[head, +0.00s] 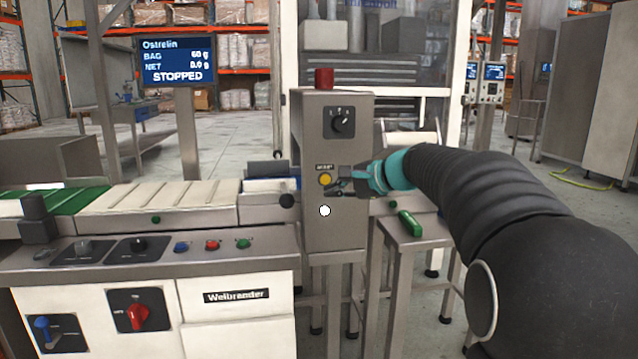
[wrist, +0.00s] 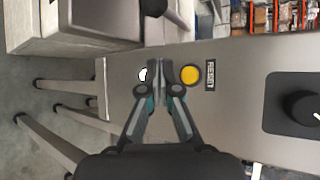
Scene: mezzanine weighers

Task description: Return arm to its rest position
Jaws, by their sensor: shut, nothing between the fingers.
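My arm reaches in from the right in the head view. My gripper (head: 334,188) is at the front face of the grey control box (head: 333,240), close to the yellow button (head: 325,179). In the wrist view my gripper (wrist: 163,90) is shut and empty, its fingertips together. There the yellow button (wrist: 190,75) with its RESET label (wrist: 210,76) lies just right of the fingertips. A white round button (head: 325,211) sits below the yellow one. I cannot tell whether the fingertips touch the box.
A screen (head: 177,61) reads STOPPED. A red beacon (head: 324,79) tops the box, with a black knob (head: 343,121) on its face. A conveyor (head: 160,204) and control panel (head: 150,247) stand to the left. A green-handled object (head: 410,223) lies on a stand beneath my arm.

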